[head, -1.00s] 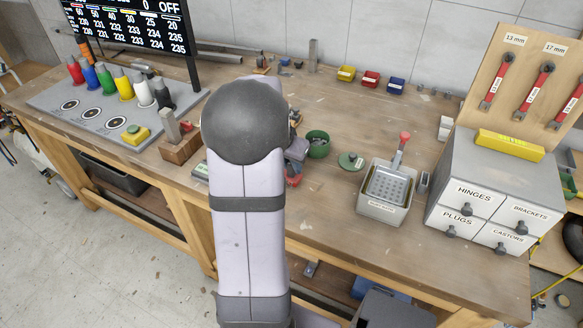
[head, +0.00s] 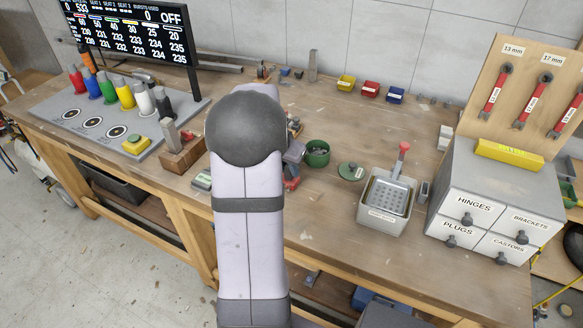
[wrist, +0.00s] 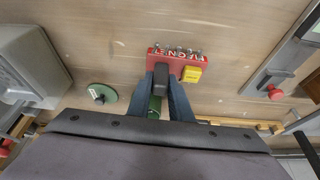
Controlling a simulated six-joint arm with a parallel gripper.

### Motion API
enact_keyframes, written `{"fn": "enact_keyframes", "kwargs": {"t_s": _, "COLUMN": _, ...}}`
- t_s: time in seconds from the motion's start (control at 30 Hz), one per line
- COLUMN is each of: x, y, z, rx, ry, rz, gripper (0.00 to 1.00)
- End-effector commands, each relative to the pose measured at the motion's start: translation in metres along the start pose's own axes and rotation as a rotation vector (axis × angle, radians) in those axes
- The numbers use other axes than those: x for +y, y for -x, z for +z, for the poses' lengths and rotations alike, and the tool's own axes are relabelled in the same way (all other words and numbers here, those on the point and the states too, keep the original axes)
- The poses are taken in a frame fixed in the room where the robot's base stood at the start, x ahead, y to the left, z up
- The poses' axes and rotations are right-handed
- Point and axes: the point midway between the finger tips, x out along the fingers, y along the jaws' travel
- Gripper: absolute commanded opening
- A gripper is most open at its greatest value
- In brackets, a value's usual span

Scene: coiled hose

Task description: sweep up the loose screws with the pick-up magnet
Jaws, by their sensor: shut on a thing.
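My gripper (wrist: 166,98) is shut on the dark handle of the pick-up magnet (wrist: 171,62). The magnet is a red bar with white lettering and a yellow block at one end. Several small grey pieces that look like screws show along its far edge; I cannot tell whether they cling to it or lie behind it. A bit of the red magnet (head: 291,184) shows beside my arm in the head view, which hides the rest. A green bowl (head: 317,154) stands just right of it; a green part also shows between my fingers in the wrist view (wrist: 155,106).
A green lid (head: 351,171) lies right of the bowl. Further right are a grey bin (head: 378,221) with a perforated tray and a drawer cabinet (head: 489,208). Small coloured bins line the back.

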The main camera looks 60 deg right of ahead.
Motion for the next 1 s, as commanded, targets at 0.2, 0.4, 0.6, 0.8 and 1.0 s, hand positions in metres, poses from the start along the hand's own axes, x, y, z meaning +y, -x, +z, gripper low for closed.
{"fn": "enact_keyframes", "kwargs": {"t_s": 0.2, "x": -0.008, "y": 0.004, "z": 0.011, "rx": 0.003, "ry": 0.001, "rz": -0.003, "gripper": 0.0}}
{"fn": "enact_keyframes", "kwargs": {"t_s": 0.4, "x": -0.015, "y": 0.008, "z": 0.021, "rx": 0.002, "ry": 0.002, "rz": -0.002, "gripper": 0.0}}
{"fn": "enact_keyframes", "kwargs": {"t_s": 0.6, "x": -0.022, "y": 0.012, "z": 0.031, "rx": 0.003, "ry": 0.002, "rz": -0.002, "gripper": 0.0}}
{"fn": "enact_keyframes", "kwargs": {"t_s": 0.8, "x": -0.028, "y": 0.016, "z": 0.041, "rx": 0.002, "ry": 0.002, "rz": -0.002, "gripper": 0.0}}
{"fn": "enact_keyframes", "kwargs": {"t_s": 1.0, "x": -0.032, "y": 0.019, "z": 0.046, "rx": 0.002, "ry": 0.002, "rz": -0.002, "gripper": 0.0}}
